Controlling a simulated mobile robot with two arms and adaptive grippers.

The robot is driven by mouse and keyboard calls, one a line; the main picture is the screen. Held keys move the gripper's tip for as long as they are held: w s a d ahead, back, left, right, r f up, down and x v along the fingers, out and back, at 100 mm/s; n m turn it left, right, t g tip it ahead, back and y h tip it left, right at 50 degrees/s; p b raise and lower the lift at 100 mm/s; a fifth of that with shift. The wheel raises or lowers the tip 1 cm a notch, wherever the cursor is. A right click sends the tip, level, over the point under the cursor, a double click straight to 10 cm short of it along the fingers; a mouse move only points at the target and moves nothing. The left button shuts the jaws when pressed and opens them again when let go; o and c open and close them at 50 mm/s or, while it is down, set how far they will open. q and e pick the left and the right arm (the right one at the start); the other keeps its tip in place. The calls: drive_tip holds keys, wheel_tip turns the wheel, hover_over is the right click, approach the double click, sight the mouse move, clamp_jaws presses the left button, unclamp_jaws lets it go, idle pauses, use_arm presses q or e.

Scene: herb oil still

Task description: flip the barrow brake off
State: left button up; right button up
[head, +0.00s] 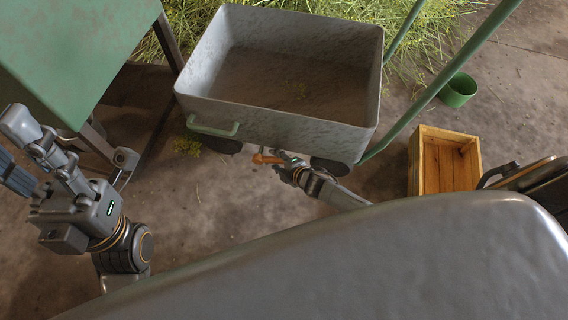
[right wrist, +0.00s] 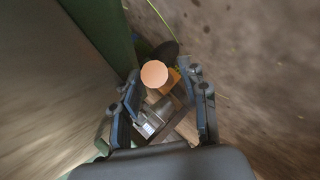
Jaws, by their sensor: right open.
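The barrow (head: 285,115) is a grey metal tub with green handles and dark wheels. Its brake lever (head: 262,158) is orange and sticks out below the tub's near side. My right gripper (head: 283,160) is beside the lever, low under the tub. In the right wrist view the lever's round orange end (right wrist: 154,74) shows between the open fingers (right wrist: 163,88), nearer the left one; contact cannot be told. My left gripper (head: 22,150) is at the left edge, away from the barrow, partly cut off; its opening is unclear.
A green metal stand (head: 75,50) is at the upper left. A wooden crate (head: 442,160) and a green pot (head: 458,90) are right of the barrow. Cut herbs (head: 420,50) lie behind it. Concrete floor (head: 215,200) is open in front of the tub.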

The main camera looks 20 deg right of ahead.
drive_tip(key=v, duration=0.7)
drive_tip(key=shift+s+r, duration=0.1)
idle(0.5)
